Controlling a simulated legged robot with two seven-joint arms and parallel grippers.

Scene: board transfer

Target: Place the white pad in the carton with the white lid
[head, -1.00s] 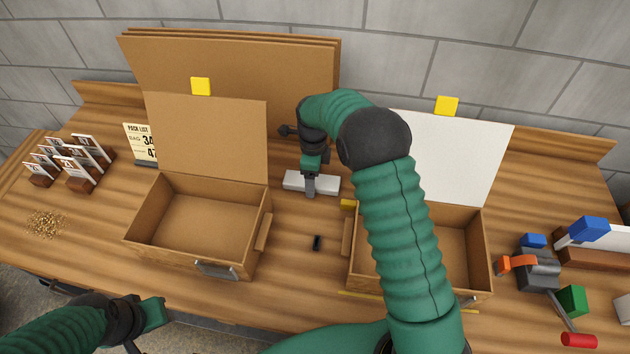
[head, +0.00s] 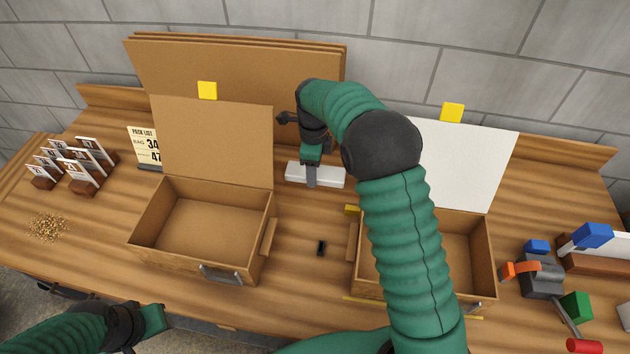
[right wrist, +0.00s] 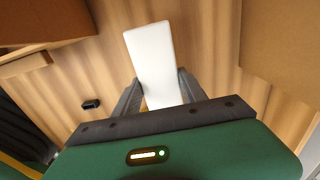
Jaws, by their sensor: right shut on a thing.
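The white pad (head: 329,177) is a flat white block between the two cartons, towards the back of the table. My right gripper (head: 311,178) is shut on it. The right wrist view shows the pad (right wrist: 153,60) between my two dark fingers (right wrist: 160,90). I cannot tell whether the pad touches the table. The carton with the white lid (head: 482,262) stands open at the right, its white lid (head: 466,165) upright behind it. My right arm hides part of that carton. My left gripper (head: 152,322) is at the lower left, empty, its finger opening unclear.
An open carton with a brown lid (head: 205,225) stands at the left. A small black object (head: 321,247) and a yellow piece (head: 352,210) lie between the cartons. Brown boards (head: 235,70) lean behind. A clamp (head: 540,275) and blocks crowd the far right.

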